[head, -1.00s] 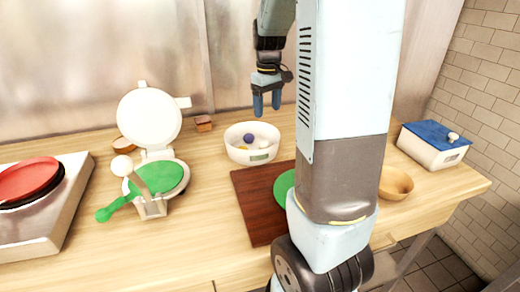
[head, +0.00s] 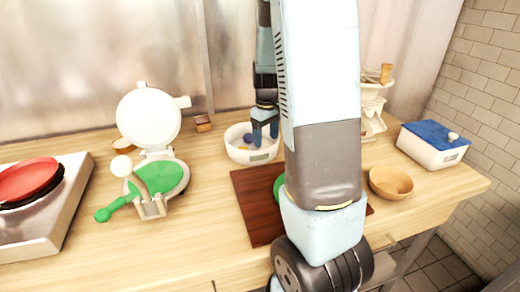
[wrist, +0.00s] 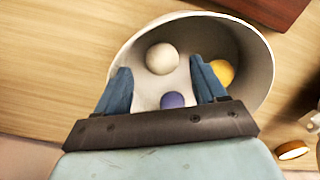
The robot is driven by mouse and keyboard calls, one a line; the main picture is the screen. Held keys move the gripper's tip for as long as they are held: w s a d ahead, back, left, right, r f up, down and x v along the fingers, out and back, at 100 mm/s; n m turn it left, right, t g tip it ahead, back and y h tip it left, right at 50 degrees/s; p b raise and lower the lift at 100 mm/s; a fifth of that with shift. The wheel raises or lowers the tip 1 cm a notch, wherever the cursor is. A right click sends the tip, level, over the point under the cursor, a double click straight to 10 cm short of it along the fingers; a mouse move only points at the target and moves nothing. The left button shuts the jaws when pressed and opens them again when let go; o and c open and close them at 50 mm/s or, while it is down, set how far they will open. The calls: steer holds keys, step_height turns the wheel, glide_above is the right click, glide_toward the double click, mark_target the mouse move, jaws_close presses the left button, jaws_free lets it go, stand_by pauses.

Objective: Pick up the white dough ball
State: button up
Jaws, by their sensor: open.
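The white dough ball (wrist: 161,59) lies in the round white bowl (wrist: 262,62), between and just beyond my blue fingertips in the wrist view. A purple ball (wrist: 172,100) lies between my fingers, nearer the palm. A yellow ball (wrist: 222,72) lies beside the right finger. My gripper (wrist: 161,78) is open and empty. In the head view my gripper (head: 264,132) points down into the bowl (head: 240,152), and the white ball is hidden there. I cannot tell whether the fingers touch a ball.
A dark red board (head: 252,205) with a green disc lies in front of the bowl. An open white press (head: 150,118) with a green plate stands left. A wooden bowl (head: 391,182) and a blue-lidded white box (head: 432,145) are at right. My arm hides part of the table.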

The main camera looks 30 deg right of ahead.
steer(key=shift+a+f, duration=0.1)
steer(key=shift+f, duration=1.5)
steer(key=c, duration=1.1)
steer(key=shift+r, duration=0.15)
